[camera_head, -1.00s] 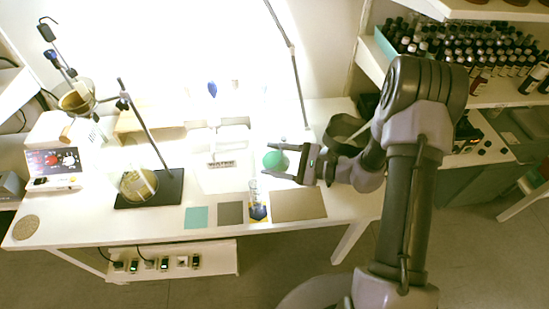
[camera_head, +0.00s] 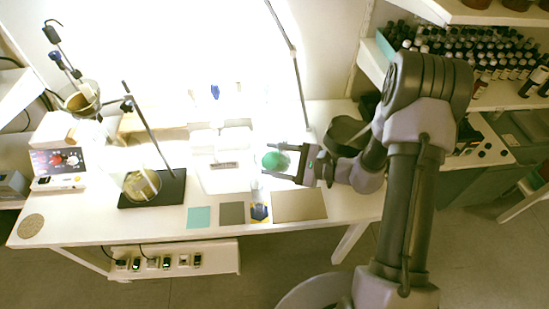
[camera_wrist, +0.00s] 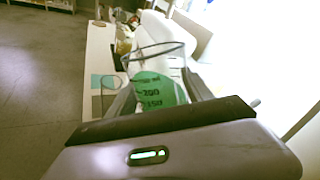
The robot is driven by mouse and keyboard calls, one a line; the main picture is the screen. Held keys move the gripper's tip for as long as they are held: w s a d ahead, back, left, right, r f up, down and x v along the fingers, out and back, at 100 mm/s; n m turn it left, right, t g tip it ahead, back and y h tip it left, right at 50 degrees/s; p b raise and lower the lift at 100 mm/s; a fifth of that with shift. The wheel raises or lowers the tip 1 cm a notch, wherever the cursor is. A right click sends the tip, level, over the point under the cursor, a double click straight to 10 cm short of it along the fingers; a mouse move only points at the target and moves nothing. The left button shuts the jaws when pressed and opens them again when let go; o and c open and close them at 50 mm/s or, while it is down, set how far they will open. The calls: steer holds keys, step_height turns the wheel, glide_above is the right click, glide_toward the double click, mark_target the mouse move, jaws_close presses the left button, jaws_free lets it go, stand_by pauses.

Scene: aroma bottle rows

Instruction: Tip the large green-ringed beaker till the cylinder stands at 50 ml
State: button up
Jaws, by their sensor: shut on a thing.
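My gripper (camera_head: 297,164) is shut on the large beaker (camera_head: 275,160), its green part showing between the fingers, above the table. In the wrist view the beaker (camera_wrist: 158,90) shows its clear rim, a green band and dark scale numbers. How far it is tilted, and how much liquid is in it, I cannot tell. The slim clear cylinder (camera_head: 257,190) stands upright on a blue and yellow base, in front of and a little left of the beaker. Its level and scale are too small to read. I see no clear stream between the two.
A stand with a round flask (camera_head: 141,185) is at the left. A teal mat (camera_head: 199,217), a grey mat (camera_head: 232,213) and a tan mat (camera_head: 299,206) lie along the front edge. Bottle rows (camera_head: 470,60) fill the right shelf. A dark round vessel (camera_head: 345,134) stands behind my gripper.

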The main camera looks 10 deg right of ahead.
steer(key=shift+s+a+r+p, duration=0.15)
steer(key=shift+r+p, duration=0.25)
steer(key=shift+r, duration=0.05)
steer(key=shift+s+a+r+n+h+p, duration=0.1)
steer(key=shift+r+n+h+p, duration=0.75)
steer(key=shift+n+p, duration=0.5)
steer(key=shift+f+n+t+b, duration=0.15)
steer(key=shift+n+t+b, duration=0.2)
steer(key=shift+b, duration=0.4)
stand_by(0.5)
steer(key=shift+f+n+h+b, duration=0.1)
steer(key=shift+n+h+b, duration=0.25)
steer(key=shift+b, duration=1.75)
stand_by(2.8)
